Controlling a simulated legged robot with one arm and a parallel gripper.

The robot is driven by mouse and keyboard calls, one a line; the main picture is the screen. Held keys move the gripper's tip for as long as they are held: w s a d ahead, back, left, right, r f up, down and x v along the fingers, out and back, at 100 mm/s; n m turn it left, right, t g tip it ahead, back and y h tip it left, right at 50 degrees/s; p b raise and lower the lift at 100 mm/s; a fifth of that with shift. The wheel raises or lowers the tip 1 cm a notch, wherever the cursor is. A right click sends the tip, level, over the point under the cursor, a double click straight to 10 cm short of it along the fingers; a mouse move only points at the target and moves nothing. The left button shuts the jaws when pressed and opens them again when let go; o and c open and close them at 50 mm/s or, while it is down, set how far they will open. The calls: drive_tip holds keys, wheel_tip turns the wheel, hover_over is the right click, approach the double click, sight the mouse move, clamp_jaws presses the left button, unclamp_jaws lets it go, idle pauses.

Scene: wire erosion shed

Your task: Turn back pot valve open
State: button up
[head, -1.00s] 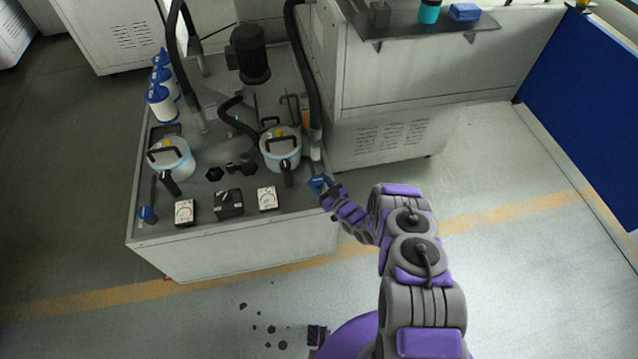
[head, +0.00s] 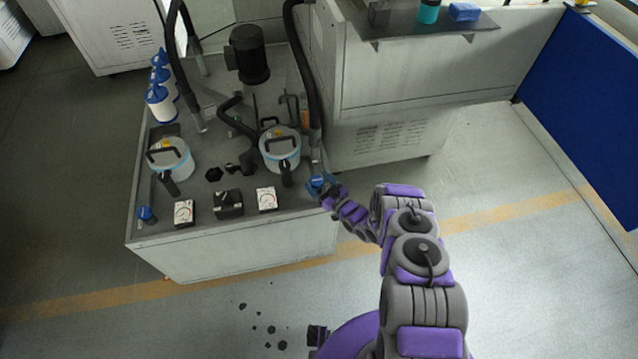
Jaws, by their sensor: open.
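Two round filter pots with black top handles stand on the grey unit: one at the left (head: 172,160) and one at the right (head: 280,152). A blue valve knob (head: 317,182) sits by the right edge of the unit's top, near the right pot. My gripper (head: 322,187) is at this knob with its jaws open, seemingly around or against it; the small size hides whether they touch. Another blue valve knob (head: 146,214) sits at the front left corner. The frames do not show clearly which way either knob is turned.
Two white dial gauges (head: 184,212) and (head: 266,199) flank a black box (head: 229,204) on the front edge. Black hoses (head: 306,75) rise behind the pots. A tall machine cabinet (head: 400,90) stands right of the unit. The floor at right is clear.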

drive_tip(key=p+v, duration=0.1)
drive_tip(key=v, duration=1.6)
drive_tip(key=shift+p, duration=0.4)
drive_tip(key=shift+d+r, duration=0.1)
drive_tip(key=shift+d, duration=0.05)
